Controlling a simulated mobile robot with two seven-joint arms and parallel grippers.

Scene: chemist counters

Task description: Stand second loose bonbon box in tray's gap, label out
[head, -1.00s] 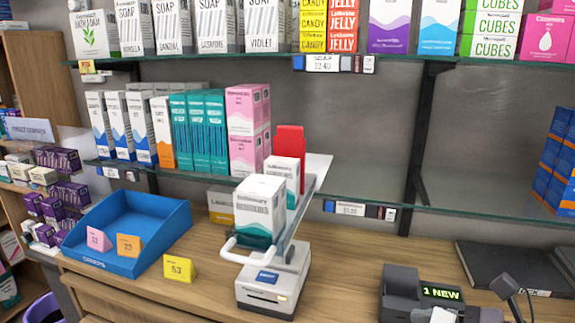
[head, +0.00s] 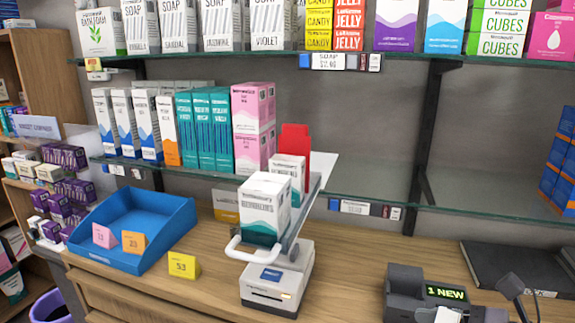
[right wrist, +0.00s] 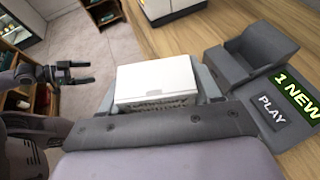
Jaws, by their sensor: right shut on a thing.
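My right gripper (right wrist: 170,88) is shut on a white box (right wrist: 155,82) with dark lettering on its side, beside the grey machine. In the head view a small white patch at the bottom edge may be this box; I cannot tell. My left gripper (right wrist: 92,72) is open and empty at the left of the wrist view, over the floor. A narrow grey tray (head: 307,208) with a red back panel (head: 296,142) holds a white box with a teal base (head: 265,203) in front and a similar one (head: 288,168) behind. The space between them is partly hidden.
A white device (head: 277,287) stands below the tray, by a white loop handle (head: 236,250). A blue bin (head: 170,225) with price cards is at left, a yellow card (head: 184,266) beside it. The grey machine (head: 405,283) is at right. A glass shelf (head: 375,198) hangs behind.

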